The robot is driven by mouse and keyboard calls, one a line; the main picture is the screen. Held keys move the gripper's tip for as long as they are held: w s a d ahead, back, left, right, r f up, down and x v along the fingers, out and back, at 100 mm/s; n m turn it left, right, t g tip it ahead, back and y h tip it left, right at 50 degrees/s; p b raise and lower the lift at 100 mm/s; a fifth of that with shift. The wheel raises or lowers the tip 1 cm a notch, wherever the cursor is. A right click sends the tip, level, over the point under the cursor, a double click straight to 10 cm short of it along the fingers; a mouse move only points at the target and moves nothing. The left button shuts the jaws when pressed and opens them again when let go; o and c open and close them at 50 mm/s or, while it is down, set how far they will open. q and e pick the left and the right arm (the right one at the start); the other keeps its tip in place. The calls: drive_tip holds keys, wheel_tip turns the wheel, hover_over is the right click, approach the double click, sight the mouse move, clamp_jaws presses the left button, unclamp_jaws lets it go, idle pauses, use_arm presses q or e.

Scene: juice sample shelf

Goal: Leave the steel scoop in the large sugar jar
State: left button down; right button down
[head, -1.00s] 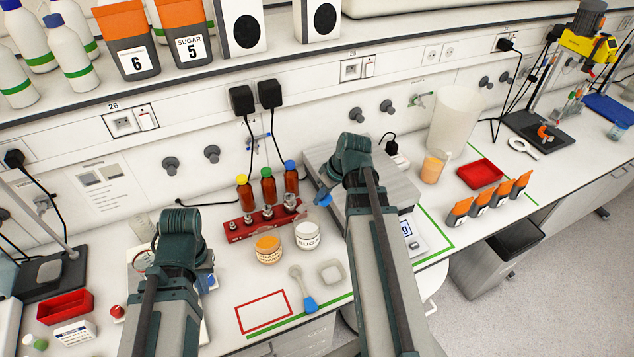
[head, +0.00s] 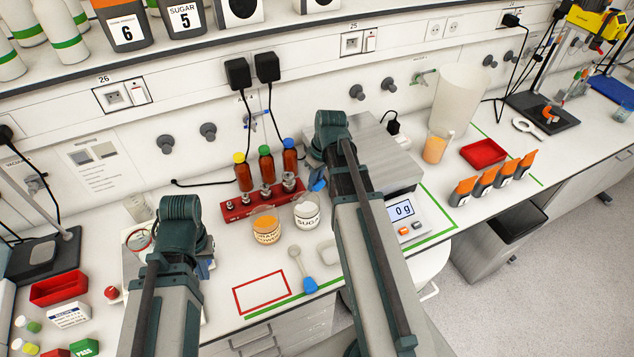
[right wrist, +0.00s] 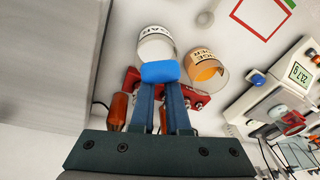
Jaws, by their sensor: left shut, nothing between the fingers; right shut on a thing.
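The sugar jar (head: 306,217), white inside and labelled SUGAR, stands on the bench in the head view; its open mouth shows in the right wrist view (right wrist: 155,47). My right gripper (right wrist: 160,88) is shut on a blue handle (right wrist: 160,71), taken as the steel scoop's. The handle is at the jar's near rim in the wrist view. The scoop's metal end is hidden, so I cannot tell how deep it sits in the jar. My left gripper (head: 207,266) is shut and empty at the left, largely hidden by my arm.
An orange-filled jar (head: 266,229) stands left of the sugar jar. Behind is a red rack (head: 238,212) with brown bottles and weights. A pale spoon with a blue end (head: 303,272) lies in front. A balance (head: 403,210) reads 0 g. The red-outlined rectangle (head: 262,293) is empty.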

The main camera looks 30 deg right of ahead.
drive_tip(key=shift+w+f+b, duration=0.1)
drive_tip(key=shift+f+b, duration=2.45)
drive_tip(key=shift+f, duration=0.3)
drive_tip(key=c, duration=0.8)
unclamp_jaws()
drive_tip(key=shift+r, duration=0.1)
wheel_tip(320, 180, up, 14)
drive_tip(key=f+p, duration=0.1)
drive_tip(key=p, duration=1.3)
hover_over(314, 194)
drive_tip(key=s, duration=0.6)
drive_tip(key=shift+w+a+r, duration=0.1)
drive_tip(key=shift+w+r, duration=0.15)
